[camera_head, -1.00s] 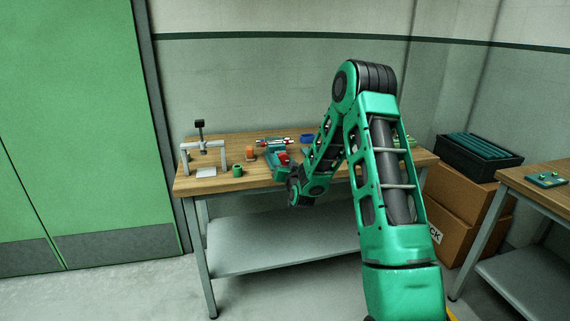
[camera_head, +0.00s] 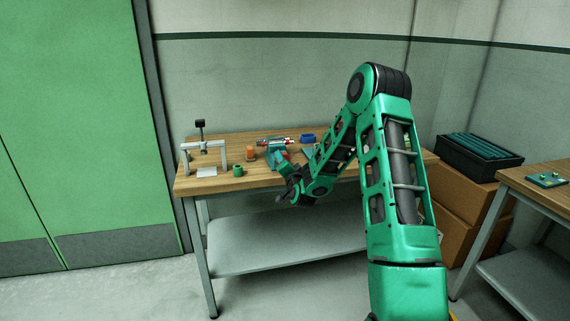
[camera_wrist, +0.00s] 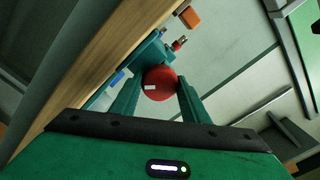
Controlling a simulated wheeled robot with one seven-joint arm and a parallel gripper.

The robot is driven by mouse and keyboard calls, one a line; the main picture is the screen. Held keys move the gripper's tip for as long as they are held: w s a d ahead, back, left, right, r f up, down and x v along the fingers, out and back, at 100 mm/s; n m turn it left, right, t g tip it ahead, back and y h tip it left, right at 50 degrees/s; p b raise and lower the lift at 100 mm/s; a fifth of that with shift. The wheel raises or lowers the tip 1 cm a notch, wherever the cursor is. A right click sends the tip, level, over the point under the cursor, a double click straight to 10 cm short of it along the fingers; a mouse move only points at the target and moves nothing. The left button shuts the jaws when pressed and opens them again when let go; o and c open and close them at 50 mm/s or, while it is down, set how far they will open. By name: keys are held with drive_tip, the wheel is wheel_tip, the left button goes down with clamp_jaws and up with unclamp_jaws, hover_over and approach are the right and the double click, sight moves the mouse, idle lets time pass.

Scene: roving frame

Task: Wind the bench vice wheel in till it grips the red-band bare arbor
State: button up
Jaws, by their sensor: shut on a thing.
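The teal bench vice (camera_head: 272,153) stands at the front edge of the wooden bench, partly hidden by my arm. Its red round wheel (camera_wrist: 158,84) faces the wrist camera, with a small white mark on it. My gripper (camera_wrist: 161,80) has one finger on each side of the wheel and is shut on it. A silvery arbor with red on it (camera_head: 276,142) shows at the top of the vice. A small red and metal end (camera_wrist: 179,43) shows beyond the vice in the wrist view. I cannot tell whether the jaws touch the arbor.
On the bench (camera_head: 222,184) are a grey stand (camera_head: 187,152), a green cup (camera_head: 238,170), an orange cylinder (camera_head: 251,153) and a blue ring-like item (camera_head: 308,138). Cardboard boxes (camera_head: 459,232) with a dark crate (camera_head: 480,160) stand right. A second bench (camera_head: 540,185) is at far right.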

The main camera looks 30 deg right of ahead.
drive_tip(key=shift+s+d+f, duration=0.15)
drive_tip(key=shift+f, duration=0.1)
drive_tip(key=o, duration=1.1)
drive_tip(key=shift+c, duration=0.2)
drive_tip(key=shift+r, duration=0.15)
drive_tip(key=v, duration=1)
drive_tip(key=shift+a, duration=0.4)
drive_tip(key=shift+s, duration=0.15)
